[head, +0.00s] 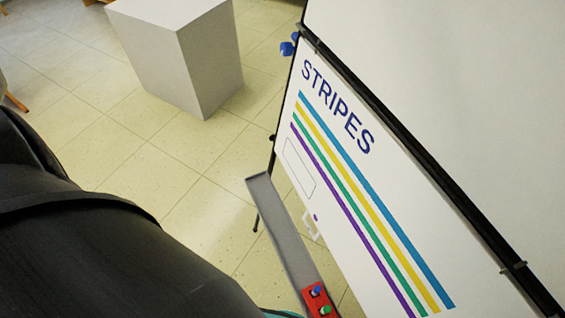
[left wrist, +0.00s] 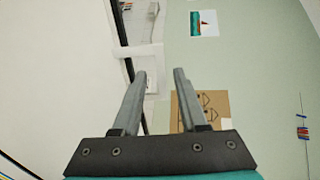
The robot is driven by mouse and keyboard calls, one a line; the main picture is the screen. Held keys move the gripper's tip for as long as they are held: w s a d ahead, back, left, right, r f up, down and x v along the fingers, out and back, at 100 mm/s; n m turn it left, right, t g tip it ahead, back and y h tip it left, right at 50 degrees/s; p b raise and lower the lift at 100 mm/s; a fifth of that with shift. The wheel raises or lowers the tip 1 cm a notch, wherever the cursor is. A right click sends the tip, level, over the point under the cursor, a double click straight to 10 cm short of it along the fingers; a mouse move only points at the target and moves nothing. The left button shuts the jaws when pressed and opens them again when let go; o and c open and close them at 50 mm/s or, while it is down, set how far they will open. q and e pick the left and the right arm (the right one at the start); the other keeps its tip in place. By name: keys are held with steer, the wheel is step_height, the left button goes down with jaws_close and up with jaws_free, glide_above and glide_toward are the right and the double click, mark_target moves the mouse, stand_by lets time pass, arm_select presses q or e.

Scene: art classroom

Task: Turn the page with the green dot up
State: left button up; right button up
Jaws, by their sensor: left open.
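The flip chart page (head: 338,232) faces me, tilted in the head view, with the word STRIPES and blue, yellow, green and purple stripes. A small white tab (head: 311,226) with a purple dot (head: 316,217) sticks out at the page's left edge. I see no green dot on a tab. My left gripper (left wrist: 160,75) is open and empty in the left wrist view. A white bracket-like piece (left wrist: 146,53) is just beyond its fingertips; I cannot tell if it is a page tab. My right gripper is not in view.
A grey tray (head: 277,218) juts out beside the chart and carries a red block (head: 318,298) with blue and green pieces. A black frame bar (head: 430,165) runs along the chart. A white plinth (head: 190,55) stands behind on open tiled floor.

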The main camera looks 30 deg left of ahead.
arm_select(q)
steer(key=shift+a, duration=0.1)
steer(key=b+v, duration=0.1)
steer(key=v, duration=1.1)
stand_by(1.4)
stand_by(0.5)
